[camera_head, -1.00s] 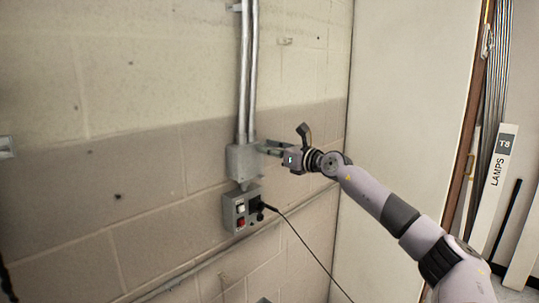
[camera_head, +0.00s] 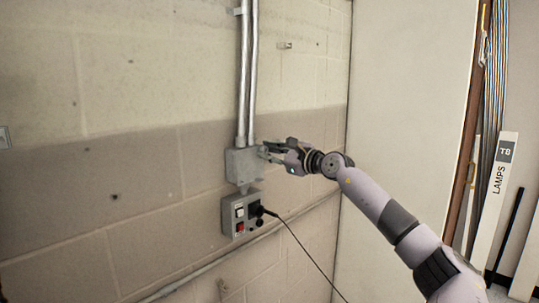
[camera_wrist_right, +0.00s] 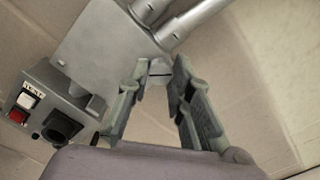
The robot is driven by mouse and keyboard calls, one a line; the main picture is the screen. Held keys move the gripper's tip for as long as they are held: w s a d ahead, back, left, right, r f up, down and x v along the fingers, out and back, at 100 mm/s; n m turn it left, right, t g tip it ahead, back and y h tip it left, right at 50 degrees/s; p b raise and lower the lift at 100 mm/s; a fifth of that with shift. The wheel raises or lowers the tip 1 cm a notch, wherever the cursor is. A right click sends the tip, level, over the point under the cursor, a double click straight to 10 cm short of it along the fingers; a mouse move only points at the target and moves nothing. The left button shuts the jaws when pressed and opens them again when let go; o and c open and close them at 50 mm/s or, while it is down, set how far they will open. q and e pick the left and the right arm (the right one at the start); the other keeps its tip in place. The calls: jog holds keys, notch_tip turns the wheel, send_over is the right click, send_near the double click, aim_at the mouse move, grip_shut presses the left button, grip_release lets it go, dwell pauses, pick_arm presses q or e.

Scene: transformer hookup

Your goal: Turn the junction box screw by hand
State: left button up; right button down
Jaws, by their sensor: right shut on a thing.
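The grey junction box (camera_head: 241,165) is fixed to the block wall at the lower end of two vertical conduits. It also shows in the right wrist view (camera_wrist_right: 100,48). My right gripper (camera_head: 264,152) reaches in from the right with its fingertips at the box's right-hand face. In the right wrist view its two fingers (camera_wrist_right: 160,72) close around the small slotted screw (camera_wrist_right: 160,68) on the box. The fingertips partly hide the screw's sides. My left gripper is not in view.
Below the box is a grey switch and socket unit (camera_head: 240,212) with a white and a red switch. A black plug with a cable (camera_head: 290,232) hangs from it.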

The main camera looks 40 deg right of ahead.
jog(key=shift+f, duration=0.3)
jog(key=c, duration=1.4)
grip_release()
jog(key=shift+r, duration=0.15)
jog(key=shift+r, duration=0.1)
jog(key=shift+r, duration=0.2)
notch_tip(320, 180, up, 10)
jog(key=shift+f, duration=0.25)
